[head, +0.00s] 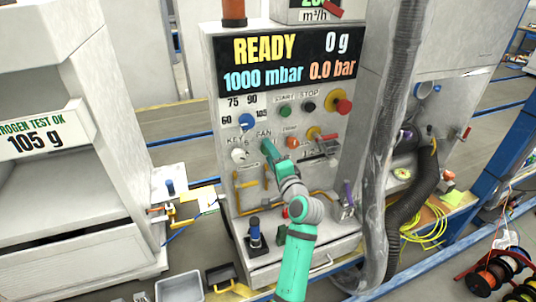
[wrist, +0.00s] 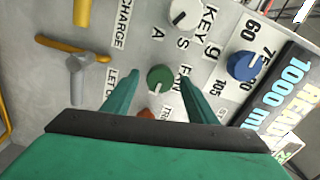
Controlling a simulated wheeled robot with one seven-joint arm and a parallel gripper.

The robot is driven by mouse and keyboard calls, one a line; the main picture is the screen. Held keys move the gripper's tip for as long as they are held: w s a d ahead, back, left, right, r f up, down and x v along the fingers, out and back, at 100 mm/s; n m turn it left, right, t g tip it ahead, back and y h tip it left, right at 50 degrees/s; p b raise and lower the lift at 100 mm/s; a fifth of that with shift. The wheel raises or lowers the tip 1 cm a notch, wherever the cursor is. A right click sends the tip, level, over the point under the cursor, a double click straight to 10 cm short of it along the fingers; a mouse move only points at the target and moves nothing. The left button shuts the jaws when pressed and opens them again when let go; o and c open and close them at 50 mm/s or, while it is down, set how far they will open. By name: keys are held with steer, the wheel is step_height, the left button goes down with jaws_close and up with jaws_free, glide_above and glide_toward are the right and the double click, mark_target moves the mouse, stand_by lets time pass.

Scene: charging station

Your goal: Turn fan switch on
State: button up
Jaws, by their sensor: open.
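The fan switch (wrist: 160,78) is a green round knob with a pale pointer mark, next to the FAN label on the grey panel. My gripper (wrist: 161,73) is open in the wrist view, with one green finger on each side of the knob. The fingertips are close to the panel, and I cannot tell whether they touch the knob. In the head view my gripper (head: 267,148) is at the panel just below the FAN label and hides the knob.
A white key knob (wrist: 184,14), a blue knob (wrist: 244,66) and an orange button (wrist: 146,113) surround the fan switch. In the head view a red knob (head: 343,106) and a large hose (head: 388,130) are to the right.

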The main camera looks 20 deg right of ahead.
steer(key=s, duration=1)
steer(key=shift+s+d, duration=0.15)
steer(key=shift+d, duration=0.05)
steer(key=s+a+f+n+g+h, duration=0.1)
steer(key=s+a+f+n, duration=0.2)
steer(key=s+a+f, duration=0.55)
steer(key=s+a+f+n+g+h, duration=0.2)
steer(key=s+a+f, duration=0.2)
steer(key=s+f, duration=0.9)
steer(key=s+a+n+y, duration=0.1)
steer(key=s+a+n, duration=0.4)
steer(key=s, duration=0.7)
steer(key=s+a+r+n+y, duration=0.1)
steer(key=s+a+n, duration=0.4)
steer(key=s, duration=0.7)
steer(key=shift+a+n, duration=0.3)
steer(key=shift+a, duration=0.75)
